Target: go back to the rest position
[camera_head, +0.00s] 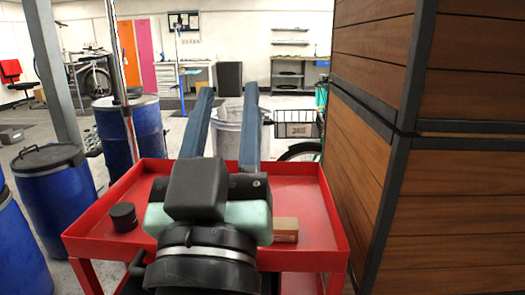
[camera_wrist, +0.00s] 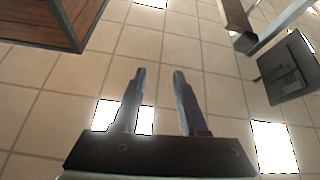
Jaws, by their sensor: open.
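My gripper (camera_head: 228,90) is in the middle of the head view, with two long blue-grey fingers spread apart and nothing between them. In the wrist view my gripper (camera_wrist: 159,72) is also open and empty, with tan floor tiles beyond its fingers. In the head view its body hides part of the red cart (camera_head: 310,200).
On the cart, a small black cylinder (camera_head: 123,217) sits at the left and a small cardboard box (camera_head: 285,230) at the right. Blue barrels (camera_head: 50,200) stand left. A wood-panelled structure (camera_head: 440,200) closes the right side. A bicycle basket (camera_head: 297,124) shows behind the cart.

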